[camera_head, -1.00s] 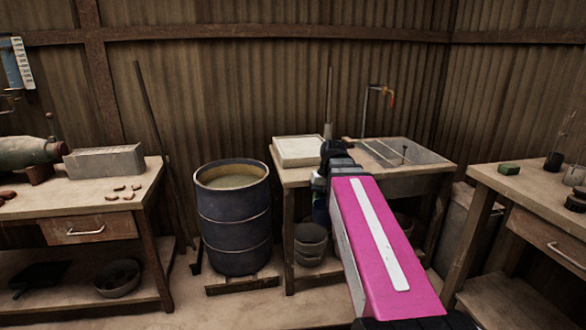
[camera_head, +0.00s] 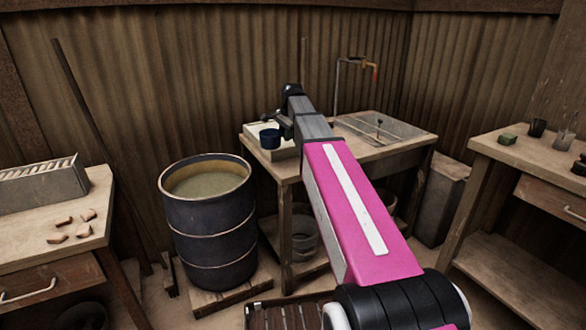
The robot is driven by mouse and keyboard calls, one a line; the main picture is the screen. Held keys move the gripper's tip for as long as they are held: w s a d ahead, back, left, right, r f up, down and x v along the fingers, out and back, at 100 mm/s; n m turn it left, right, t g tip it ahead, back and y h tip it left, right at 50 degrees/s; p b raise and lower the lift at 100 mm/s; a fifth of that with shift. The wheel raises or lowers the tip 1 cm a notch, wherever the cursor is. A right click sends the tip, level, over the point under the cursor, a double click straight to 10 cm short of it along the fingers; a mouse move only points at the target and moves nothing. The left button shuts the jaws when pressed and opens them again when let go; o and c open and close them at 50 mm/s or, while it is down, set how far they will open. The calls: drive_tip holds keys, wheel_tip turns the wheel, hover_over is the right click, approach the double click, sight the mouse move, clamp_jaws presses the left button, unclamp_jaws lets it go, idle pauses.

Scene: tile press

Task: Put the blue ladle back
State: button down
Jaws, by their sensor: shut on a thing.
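My gripper (camera_head: 284,124) is at the far end of my pink arm, above the left part of the sink table. It is shut on the blue ladle (camera_head: 270,138), whose dark blue cup shows in front of the white tray. The ladle's handle is mostly hidden by the gripper and arm. I cannot tell whether the cup touches anything below it.
A dark blue drum (camera_head: 208,225) full of murky liquid stands on a pallet left of the sink table (camera_head: 288,172). The sink (camera_head: 385,127) has a tap (camera_head: 352,68) behind it. A left bench (camera_head: 35,235) holds a grey rack (camera_head: 42,185). A right bench (camera_head: 545,165) holds small cups.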

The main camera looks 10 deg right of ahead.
drive_tip(key=w, duration=0.1)
drive_tip(key=w+m, duration=0.1)
drive_tip(key=w+r+m, duration=0.1)
drive_tip(key=shift+w+a, duration=0.2)
drive_tip(key=shift+a, duration=0.1)
drive_tip(key=s+d+f, duration=0.1)
drive_tip(key=d+f, duration=0.1)
drive_tip(key=d, duration=0.1)
drive_tip(key=s+d+f, duration=0.2)
drive_tip(key=d, duration=0.1)
drive_tip(key=s+d+f, duration=0.1)
drive_tip(key=d+f, duration=0.1)
drive_tip(key=d, duration=0.2)
drive_tip(key=shift+s+d+f, duration=0.1)
drive_tip(key=shift+s+f, duration=0.2)
drive_tip(key=shift+f, duration=2.15)
drive_tip(key=c, duration=1)
unclamp_jaws()
drive_tip(key=shift+o, duration=0.2)
wheel_tip(320, 180, up, 12)
drive_tip(key=s+d, duration=0.1)
drive_tip(key=s, duration=0.1)
drive_tip(key=shift+d, duration=0.15)
drive_tip(key=shift+s+f, duration=0.1)
